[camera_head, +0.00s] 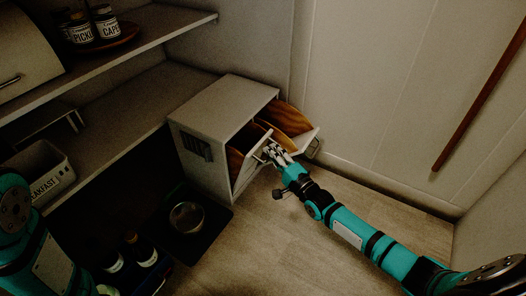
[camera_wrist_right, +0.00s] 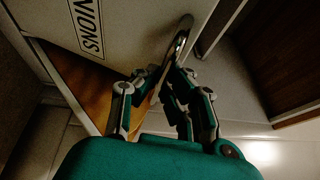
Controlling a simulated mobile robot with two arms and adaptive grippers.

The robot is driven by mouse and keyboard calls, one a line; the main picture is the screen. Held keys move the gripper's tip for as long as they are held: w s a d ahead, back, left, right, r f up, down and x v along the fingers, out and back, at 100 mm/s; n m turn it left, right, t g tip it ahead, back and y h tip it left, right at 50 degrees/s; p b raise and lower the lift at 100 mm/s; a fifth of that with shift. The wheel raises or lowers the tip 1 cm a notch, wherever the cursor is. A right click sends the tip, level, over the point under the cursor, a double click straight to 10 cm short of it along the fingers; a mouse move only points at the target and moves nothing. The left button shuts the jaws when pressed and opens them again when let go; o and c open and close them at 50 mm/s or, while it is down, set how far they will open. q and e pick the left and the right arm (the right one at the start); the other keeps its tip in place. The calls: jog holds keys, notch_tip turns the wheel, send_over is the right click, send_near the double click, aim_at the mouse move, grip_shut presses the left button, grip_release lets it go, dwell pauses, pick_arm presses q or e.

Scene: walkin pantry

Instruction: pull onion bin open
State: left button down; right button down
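The onion bin (camera_head: 250,167) is the nearer of two tilt-out bins in a pale cabinet (camera_head: 210,115). Its front leans out at the top, partly open, with brown wood showing inside. In the right wrist view its front panel (camera_wrist_right: 125,25) carries a label reading "NIONS", the first letter cut off. My right gripper (camera_head: 270,151) is at this front. In the wrist view the fingers of my right gripper (camera_wrist_right: 160,75) are closed around the lower part of the metal handle (camera_wrist_right: 182,38). My left gripper is out of view; only my left arm shows.
The second bin (camera_head: 303,140) beside it also leans open, with its own handle. Shelves at left hold jars (camera_head: 105,22) and a breakfast bin (camera_head: 45,175). A round metal container (camera_head: 187,218) sits on a dark mat. Bare wooden floor (camera_head: 270,240) lies in front.

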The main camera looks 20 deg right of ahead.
jog(key=s+d+f+b, duration=0.3)
jog(key=s+d+f, duration=0.2)
jog(key=s+f, duration=0.1)
jog(key=shift+s+f+t, duration=0.35)
jog(key=shift+f+t, duration=0.05)
jog(key=shift+f, duration=0.45)
jog(key=shift+d, duration=0.1)
jog(key=c, duration=1.7)
grip_release()
jog(key=shift+o, duration=0.2)
jog(key=shift+s, duration=0.1)
jog(key=v, duration=0.7)
jog(key=shift+s, duration=0.2)
